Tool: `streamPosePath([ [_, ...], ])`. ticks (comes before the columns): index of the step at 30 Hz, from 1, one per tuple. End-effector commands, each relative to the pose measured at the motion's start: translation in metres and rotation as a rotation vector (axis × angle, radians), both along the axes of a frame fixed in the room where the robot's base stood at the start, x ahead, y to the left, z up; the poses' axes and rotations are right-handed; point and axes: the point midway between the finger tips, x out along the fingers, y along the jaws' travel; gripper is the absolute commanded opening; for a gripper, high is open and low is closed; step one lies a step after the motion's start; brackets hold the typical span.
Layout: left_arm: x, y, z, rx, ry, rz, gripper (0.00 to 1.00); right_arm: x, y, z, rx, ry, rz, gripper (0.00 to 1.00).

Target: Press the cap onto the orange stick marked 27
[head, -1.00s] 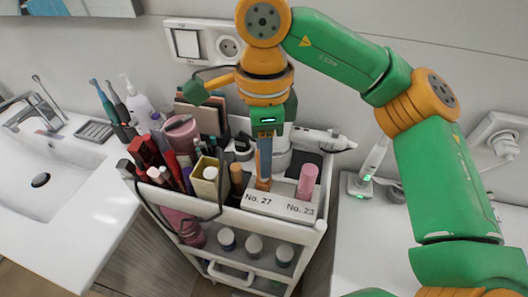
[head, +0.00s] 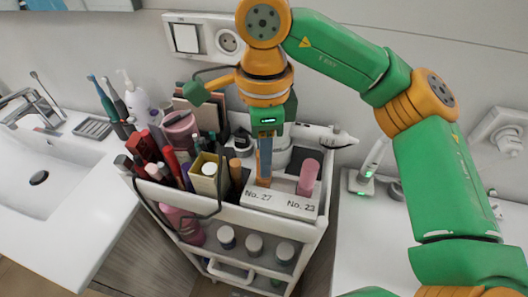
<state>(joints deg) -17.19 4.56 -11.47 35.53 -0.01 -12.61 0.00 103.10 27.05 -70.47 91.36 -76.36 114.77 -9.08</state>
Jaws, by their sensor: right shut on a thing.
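The white holder block (head: 287,211) on the cart's top has the labels No. 27 and No. 23. The orange stick (head: 263,182) stands upright at No. 27; only a small orange part shows below my fingers. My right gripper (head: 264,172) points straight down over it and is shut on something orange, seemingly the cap. The fingers hide where cap and stick meet, so I cannot tell whether the cap is fully seated. A pink stick (head: 308,178) stands upright at No. 23, to the right of my fingers. My left gripper is not in view.
Crowded cosmetics fill the cart's left side, including a yellowish box (head: 205,178) and an orange-brown tube (head: 236,170) close to my fingers. A white appliance (head: 322,135) lies behind the block. A sink (head: 45,185) is at left; a white counter (head: 375,235) is at right.

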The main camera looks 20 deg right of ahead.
Motion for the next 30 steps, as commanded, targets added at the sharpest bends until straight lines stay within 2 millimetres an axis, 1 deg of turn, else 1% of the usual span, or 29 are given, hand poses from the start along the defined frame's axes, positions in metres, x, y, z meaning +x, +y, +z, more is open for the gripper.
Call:
streamPosePath([
  [4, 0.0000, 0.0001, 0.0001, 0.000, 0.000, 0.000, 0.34, 0.0000, 0.0000, 0.0001, 0.000, 0.000, 0.000, 0.00],
  [5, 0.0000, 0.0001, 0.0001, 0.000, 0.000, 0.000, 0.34, 0.0000, 0.0000, 0.0001, 0.000, 0.000, 0.000, 0.36],
  [6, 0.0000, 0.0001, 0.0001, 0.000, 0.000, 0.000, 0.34, 0.0000, 0.0000, 0.0001, 0.000, 0.000, 0.000, 0.47],
  [8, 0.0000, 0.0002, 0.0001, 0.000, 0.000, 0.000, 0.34, 0.0000, 0.0000, 0.0001, 0.000, 0.000, 0.000, 0.63],
  [9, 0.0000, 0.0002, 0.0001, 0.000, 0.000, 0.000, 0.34, 0.0000, 0.0000, 0.0001, 0.000, 0.000, 0.000, 0.66],
  [15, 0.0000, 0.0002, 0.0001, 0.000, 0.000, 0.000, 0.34, 0.0000, 0.0000, 0.0001, 0.000, 0.000, 0.000, 0.66],
  [17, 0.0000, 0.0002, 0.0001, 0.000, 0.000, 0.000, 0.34, 0.0000, 0.0000, 0.0001, 0.000, 0.000, 0.000, 0.82],
  [18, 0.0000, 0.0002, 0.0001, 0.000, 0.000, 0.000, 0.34, 0.0000, 0.0000, 0.0001, 0.000, 0.000, 0.000, 0.93],
  [19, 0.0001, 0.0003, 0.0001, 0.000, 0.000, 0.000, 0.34, 0.0000, 0.0000, 0.0001, 0.000, 0.000, 0.000, 0.96],
  [27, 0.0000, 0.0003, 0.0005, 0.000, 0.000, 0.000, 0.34, 0.0000, 0.0000, 0.0005, 0.000, 0.000, 0.000, 0.96],
  [30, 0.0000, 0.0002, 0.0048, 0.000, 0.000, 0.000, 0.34, 0.0000, 0.0000, 0.0050, 0.000, 0.000, 0.000, 0.96],
])
